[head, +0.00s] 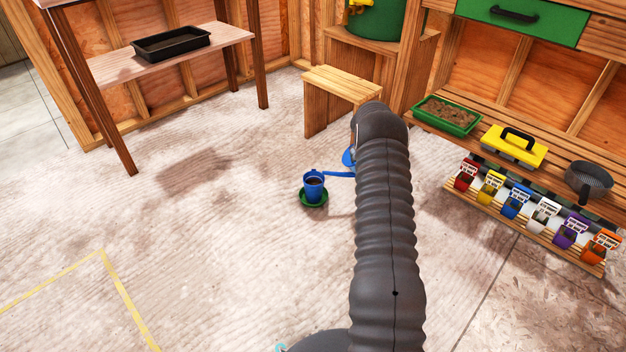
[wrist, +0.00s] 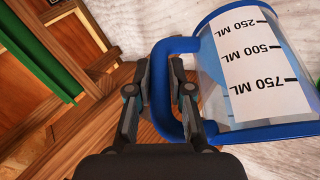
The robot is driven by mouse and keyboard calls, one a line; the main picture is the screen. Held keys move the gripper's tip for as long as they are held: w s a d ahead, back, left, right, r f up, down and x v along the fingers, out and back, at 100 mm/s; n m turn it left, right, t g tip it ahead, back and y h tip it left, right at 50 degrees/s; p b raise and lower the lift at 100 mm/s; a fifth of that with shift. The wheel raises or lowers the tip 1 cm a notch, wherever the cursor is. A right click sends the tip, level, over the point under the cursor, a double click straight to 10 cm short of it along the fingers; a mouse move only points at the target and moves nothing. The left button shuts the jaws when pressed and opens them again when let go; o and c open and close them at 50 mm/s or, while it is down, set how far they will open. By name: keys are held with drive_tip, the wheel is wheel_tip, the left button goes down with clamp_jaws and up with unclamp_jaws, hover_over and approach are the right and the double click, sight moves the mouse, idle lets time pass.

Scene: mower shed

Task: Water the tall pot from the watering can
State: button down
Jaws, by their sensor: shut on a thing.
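A blue pot (head: 313,182) with dark soil stands upright on a green saucer (head: 313,198) on the floor. The blue watering can (head: 348,158) is mostly hidden behind my arm in the head view; its thin spout (head: 340,174) points left to the pot's rim. I cannot tell whether it touches the rim or whether water flows. In the wrist view, the clear can body with blue rims and a millilitre scale (wrist: 258,65) fills the right side. My gripper (wrist: 160,95) is shut on the can's blue handle (wrist: 168,118). The fingers are hidden in the head view.
A wooden stool (head: 340,85) stands behind the can. To the right, a low slatted shelf holds a green tray (head: 447,115), a yellow-lidded box (head: 514,146) and a dark pan (head: 588,181), with several coloured bins in front. The floor left of the pot is clear.

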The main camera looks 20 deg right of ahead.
drive_tip(key=shift+w+a+r+n+g+h+b, duration=0.1)
drive_tip(key=shift+w+a+r+h+b, duration=0.1)
drive_tip(key=shift+a+r+h, duration=0.5)
drive_tip(key=shift+w+a+r+n+g+h+b, duration=0.1)
drive_tip(key=shift+w+a+r+b, duration=0.25)
drive_tip(key=shift+r, duration=0.7)
drive_tip(key=shift+w+a+r+n+g+h+b, duration=0.1)
drive_tip(key=shift+a+r+h, duration=0.3)
drive_tip(key=shift+a+r, duration=0.35)
idle(1.8)
